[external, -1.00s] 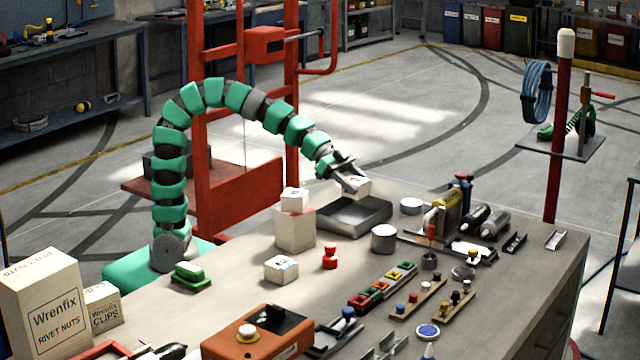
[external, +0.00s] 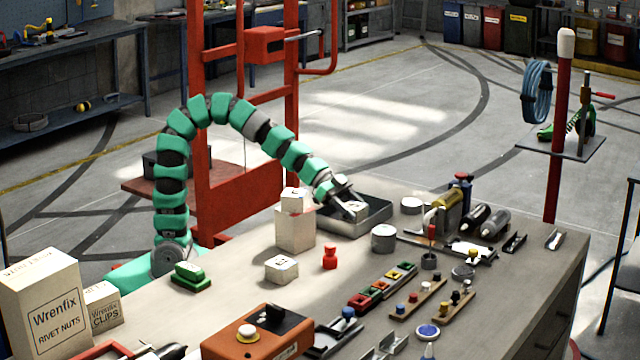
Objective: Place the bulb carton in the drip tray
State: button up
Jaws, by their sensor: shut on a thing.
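The bulb carton (external: 354,211), a small pale box with dark marking, is between the jaws of my gripper (external: 347,203). My gripper is shut on it and points down and to the right. The carton is inside the outline of the grey metal drip tray (external: 377,218), low between its walls. I cannot tell whether it touches the tray floor. My gripper hides part of the carton and the tray's left side.
A larger pale box (external: 295,230) with a small carton (external: 295,199) on top stands just left of the tray. Another small carton (external: 281,269) lies nearer the front. A round tin (external: 384,238) and a flat white tin (external: 412,206) stand close to the tray's right side.

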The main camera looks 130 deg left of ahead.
jog(key=shift+f, duration=0.15)
jog(key=o, duration=1)
jog(key=shift+r, duration=0.2)
jog(key=p+v, duration=0.2)
jog(key=v, duration=0.8)
jog(key=shift+s+a, duration=0.1)
jog(key=shift+s, duration=0.05)
jog(key=shift+v, duration=0.9)
